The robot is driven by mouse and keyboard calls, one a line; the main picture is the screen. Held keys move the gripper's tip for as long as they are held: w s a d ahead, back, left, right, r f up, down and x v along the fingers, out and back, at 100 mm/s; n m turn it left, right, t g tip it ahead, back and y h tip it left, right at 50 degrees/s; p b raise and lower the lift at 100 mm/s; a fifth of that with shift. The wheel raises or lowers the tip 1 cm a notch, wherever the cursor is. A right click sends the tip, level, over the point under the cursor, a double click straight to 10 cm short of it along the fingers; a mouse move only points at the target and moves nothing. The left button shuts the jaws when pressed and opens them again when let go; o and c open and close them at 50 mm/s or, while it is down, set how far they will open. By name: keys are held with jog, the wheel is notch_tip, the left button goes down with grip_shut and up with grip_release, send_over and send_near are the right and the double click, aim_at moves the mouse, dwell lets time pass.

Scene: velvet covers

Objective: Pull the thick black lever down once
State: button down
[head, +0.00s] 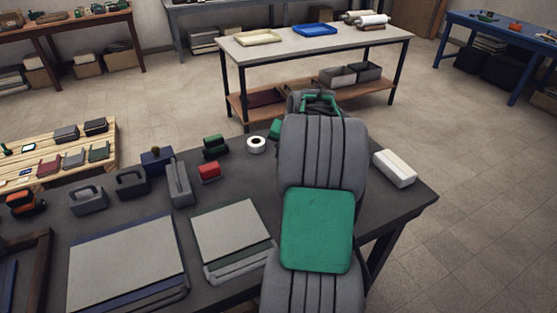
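I cannot make out a thick black lever for certain. On the dark workbench (232,173) stand a dark block with an arched handle (132,183), a grey block with a handle (89,200), a tall narrow grey block (179,183) and a dark blue block with a brown knob (157,161). My grey arm with its green panel reaches forward over the right part of the bench and hides what lies behind it. My gripper (318,103) is at the far end of the arm, mostly hidden by it; its fingers cannot be made out.
A red block (209,172), a dark green block (215,146), a white tape roll (256,145) and a white block (394,168) also stand on the bench. Flat grey panels (130,262) lie in front. A pallet (108,152) with small items is at left; a table (330,50) stands behind.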

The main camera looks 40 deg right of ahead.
jog(key=f, duration=0.1)
jog(key=s+f, duration=0.1)
jog(key=f, duration=0.1)
jog(key=shift+s+a+g, duration=0.2)
jog(key=shift+a+g, duration=0.1)
jog(key=shift+w+d+r+p, duration=0.2)
jog(key=shift+w+r+p, duration=0.2)
jog(key=shift+r+p, duration=0.2)
notch_tip(320, 180, up, 5)
jog(key=w+p, duration=0.2)
jog(key=p, duration=0.2)
jog(key=shift+w+d+r, duration=0.15)
jog(key=shift+w+d, duration=0.2)
jog(key=shift+d, duration=0.1)
jog(key=shift+r, duration=0.1)
